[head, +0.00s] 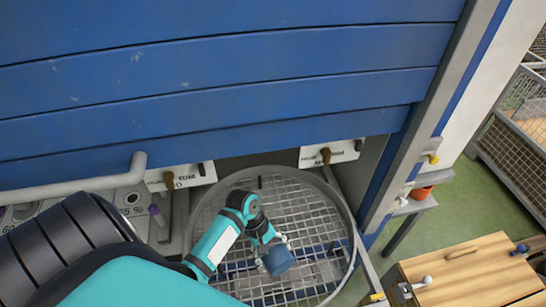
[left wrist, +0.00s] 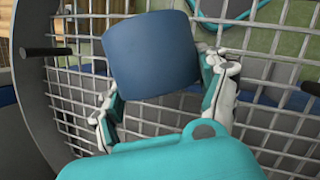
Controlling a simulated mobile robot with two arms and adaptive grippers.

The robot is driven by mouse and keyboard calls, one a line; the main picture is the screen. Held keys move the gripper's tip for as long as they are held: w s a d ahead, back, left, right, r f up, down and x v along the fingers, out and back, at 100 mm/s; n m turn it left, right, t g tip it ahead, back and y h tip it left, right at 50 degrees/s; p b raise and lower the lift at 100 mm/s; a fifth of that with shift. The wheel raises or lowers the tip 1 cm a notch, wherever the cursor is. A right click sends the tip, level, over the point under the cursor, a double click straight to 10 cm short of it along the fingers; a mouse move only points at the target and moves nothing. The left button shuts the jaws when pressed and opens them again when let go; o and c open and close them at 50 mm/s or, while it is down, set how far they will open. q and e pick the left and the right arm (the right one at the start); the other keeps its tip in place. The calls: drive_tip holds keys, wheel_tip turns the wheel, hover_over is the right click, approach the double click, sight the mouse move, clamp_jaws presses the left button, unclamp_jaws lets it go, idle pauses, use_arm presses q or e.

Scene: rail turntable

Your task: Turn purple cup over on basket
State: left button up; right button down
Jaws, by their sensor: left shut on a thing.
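The held cup (head: 279,260) looks dark blue rather than purple. My left gripper (head: 271,251) is shut on it over the round wire basket (head: 347,218). In the left wrist view the cup (left wrist: 150,55) shows its smooth side between the two white-and-teal fingers of the gripper (left wrist: 165,92). Its opening does not show, so I cannot tell which way it faces. The basket's wire mesh (left wrist: 285,62) lies behind it; whether the cup touches the mesh is unclear. My right gripper is out of view.
A blue slatted shutter (head: 220,95) hangs above the basket's far side. Panels with brown knobs (head: 325,155) sit beneath it. A small purple object (head: 157,215) stands left of the basket. A wooden cabinet (head: 470,275) is at lower right, with green floor beyond.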

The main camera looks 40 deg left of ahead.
use_arm(q)
drive_tip(key=shift+f, duration=0.2)
drive_tip(key=o, duration=1.4)
drive_tip(key=v, duration=1.2)
drive_tip(key=shift+r, duration=0.1)
drive_tip(key=shift+s+d, duration=0.1)
drive_tip(key=shift+d, duration=0.05)
